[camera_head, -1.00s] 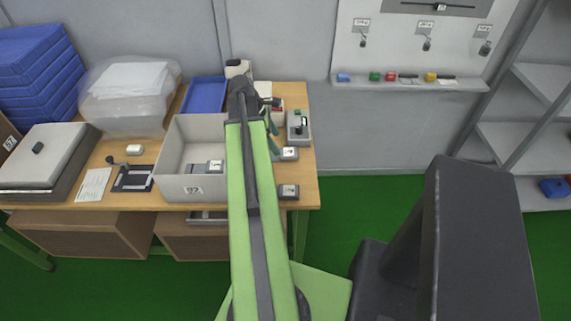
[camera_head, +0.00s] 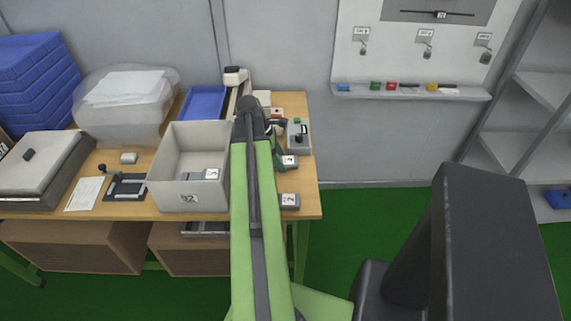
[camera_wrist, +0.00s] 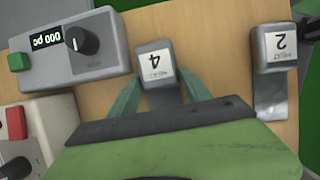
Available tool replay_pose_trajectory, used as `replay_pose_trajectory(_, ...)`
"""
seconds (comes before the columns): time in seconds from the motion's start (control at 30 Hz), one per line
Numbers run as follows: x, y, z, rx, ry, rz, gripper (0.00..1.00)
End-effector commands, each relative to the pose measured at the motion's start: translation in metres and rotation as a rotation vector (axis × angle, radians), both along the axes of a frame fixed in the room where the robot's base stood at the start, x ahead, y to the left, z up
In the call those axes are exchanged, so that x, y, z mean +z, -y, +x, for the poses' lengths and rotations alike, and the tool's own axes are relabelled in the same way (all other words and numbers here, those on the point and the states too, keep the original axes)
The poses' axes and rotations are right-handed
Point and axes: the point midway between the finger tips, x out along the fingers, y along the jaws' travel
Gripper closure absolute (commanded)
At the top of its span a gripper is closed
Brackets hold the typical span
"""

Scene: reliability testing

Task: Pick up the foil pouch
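No thing in view is plainly recognisable as a foil pouch. In the wrist view, a grey block labelled 4 (camera_wrist: 154,63) has a silvery piece (camera_wrist: 164,98) at its lower edge, partly hidden by my gripper. A block labelled 2 (camera_wrist: 274,50) lies to its right, with a shiny silver strip (camera_wrist: 270,104) below it. My gripper (camera_wrist: 159,77) is open, with its two teal fingers apart on either side of the block labelled 4 and nothing clearly held. In the head view, the block labelled 4 (camera_head: 290,162) and the block labelled 2 (camera_head: 290,201) show right of my arm.
A grey control box (camera_wrist: 74,48) with a dial stands left of my gripper. The grey bin (camera_head: 188,195) holds another labelled block (camera_head: 213,174). A blue tray (camera_head: 204,103) lies behind it. The wooden table's (camera_head: 309,185) right edge is close by.

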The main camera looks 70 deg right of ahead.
Motion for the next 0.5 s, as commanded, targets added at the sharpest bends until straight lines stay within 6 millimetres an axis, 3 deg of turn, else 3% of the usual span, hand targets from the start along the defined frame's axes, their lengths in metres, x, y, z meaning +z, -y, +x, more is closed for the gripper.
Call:
replay_pose_trajectory(0.07, 0.0, -0.0001, 0.0002, 0.0, 0.0, 0.0, 0.56)
replay_pose_trajectory(0.3, 0.0, -0.0002, 0.0005, 0.001, 0.0, 0.0, 0.87)
replay_pose_trajectory(0.5, 0.0001, -0.0003, 0.0007, 0.001, 0.0, 0.0, 0.87)
